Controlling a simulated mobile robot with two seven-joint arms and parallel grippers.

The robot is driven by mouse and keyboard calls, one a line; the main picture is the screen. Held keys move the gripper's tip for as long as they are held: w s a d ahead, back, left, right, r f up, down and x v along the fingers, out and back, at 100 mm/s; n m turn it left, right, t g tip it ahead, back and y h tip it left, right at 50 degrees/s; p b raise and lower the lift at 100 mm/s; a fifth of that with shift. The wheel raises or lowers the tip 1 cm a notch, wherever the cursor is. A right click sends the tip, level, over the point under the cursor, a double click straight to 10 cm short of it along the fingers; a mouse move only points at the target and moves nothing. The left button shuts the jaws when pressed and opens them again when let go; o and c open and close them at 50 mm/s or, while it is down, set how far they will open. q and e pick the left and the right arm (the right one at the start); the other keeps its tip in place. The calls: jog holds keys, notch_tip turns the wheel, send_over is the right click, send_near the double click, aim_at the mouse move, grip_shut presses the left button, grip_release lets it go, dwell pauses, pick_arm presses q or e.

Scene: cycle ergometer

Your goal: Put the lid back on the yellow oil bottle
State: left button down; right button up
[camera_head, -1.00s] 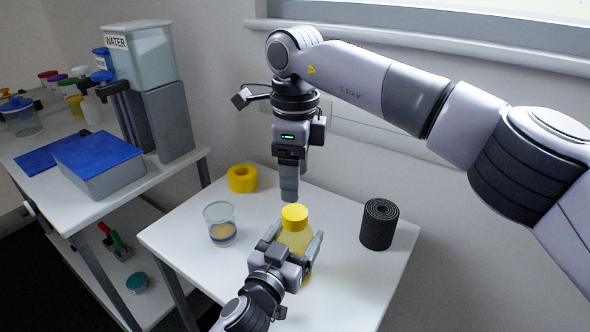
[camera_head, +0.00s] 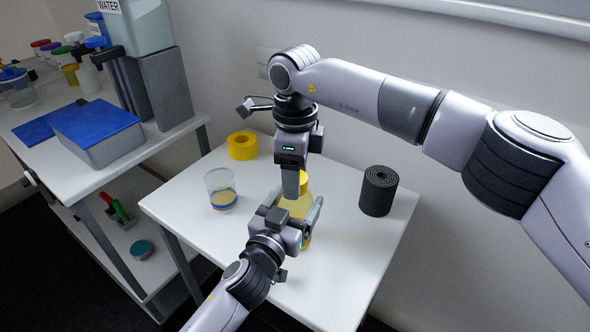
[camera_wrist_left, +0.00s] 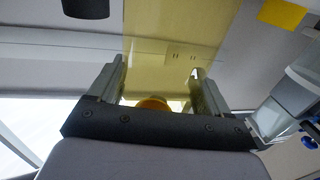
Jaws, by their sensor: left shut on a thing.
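The yellow oil bottle (camera_head: 295,207) stands upright on the white table, with my left gripper (camera_head: 294,203) shut around its body. The bottle's translucent yellow body also fills the middle of the left wrist view (camera_wrist_left: 180,35). The yellow lid (camera_head: 304,178) shows at the bottle's top, mostly hidden behind the fingers of my right gripper (camera_head: 291,194). The right gripper points straight down at the lid. It is seen side-on, so I cannot tell whether it is open or holds the lid, nor whether the lid is seated.
A clear cup (camera_head: 221,190) with a blue band stands left of the bottle. A yellow tape roll (camera_head: 242,146) lies behind it, and a black rolled mat (camera_head: 378,191) stands at right. The front right of the table is clear. A side shelf with a grey box (camera_head: 100,142) is at left.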

jog(key=c, duration=0.8)
jog(key=o, duration=1.3)
jog(key=shift+c, duration=0.2)
notch_tip(320, 180, up, 12)
pick_arm(q)
grip_release()
